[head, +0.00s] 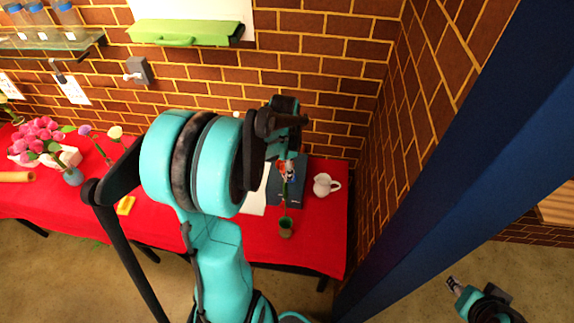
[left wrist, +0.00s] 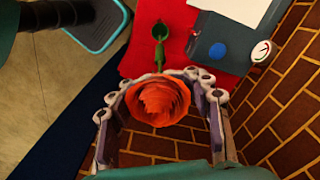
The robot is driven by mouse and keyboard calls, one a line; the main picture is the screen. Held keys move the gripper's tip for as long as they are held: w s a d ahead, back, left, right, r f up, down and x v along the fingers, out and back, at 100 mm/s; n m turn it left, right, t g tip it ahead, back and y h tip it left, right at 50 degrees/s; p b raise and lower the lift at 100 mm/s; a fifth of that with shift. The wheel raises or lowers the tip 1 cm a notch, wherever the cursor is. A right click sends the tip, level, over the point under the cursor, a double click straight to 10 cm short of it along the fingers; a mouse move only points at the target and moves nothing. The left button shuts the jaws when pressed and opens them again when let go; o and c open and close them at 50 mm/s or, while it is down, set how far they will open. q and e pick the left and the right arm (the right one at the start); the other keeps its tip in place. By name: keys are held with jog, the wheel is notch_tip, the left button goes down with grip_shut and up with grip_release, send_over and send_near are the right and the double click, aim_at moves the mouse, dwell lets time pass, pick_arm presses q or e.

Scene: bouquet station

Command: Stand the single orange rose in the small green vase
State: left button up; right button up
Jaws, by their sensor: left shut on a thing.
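The orange rose (left wrist: 158,101) is between the fingers of my left gripper (left wrist: 163,82), which is shut on it below the bloom. In the head view the bloom (head: 282,167) is partly hidden by the gripper, and its green stem points down toward the small green vase (head: 285,228). The vase stands on the red table near its front edge. In the left wrist view the vase (left wrist: 159,31) lies beyond the rose, in line with the stem. I cannot tell whether the stem tip is inside the vase or above it. My right gripper (head: 453,284) is far off at lower right, its fingers small and unclear.
Pink flowers (head: 36,138) and a blue vase (head: 73,177) stand at left. A brick wall closes the back and right.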

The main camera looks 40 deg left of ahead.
aim_at(285, 197)
pick_arm(q)
jog(key=shift+w+f+b, duration=0.1)
jog(key=shift+f+b, duration=0.45)
jog(key=shift+f, duration=0.35)
jog(key=shift+f+b, duration=1.35)
jog(key=shift+f, duration=0.5)
jog(key=shift+f+b, duration=4.25)
jog(key=shift+f, duration=0.5)
jog(key=shift+f+b, duration=0.45)
jog(key=shift+f, duration=0.05)
jog(key=o, duration=1.4)
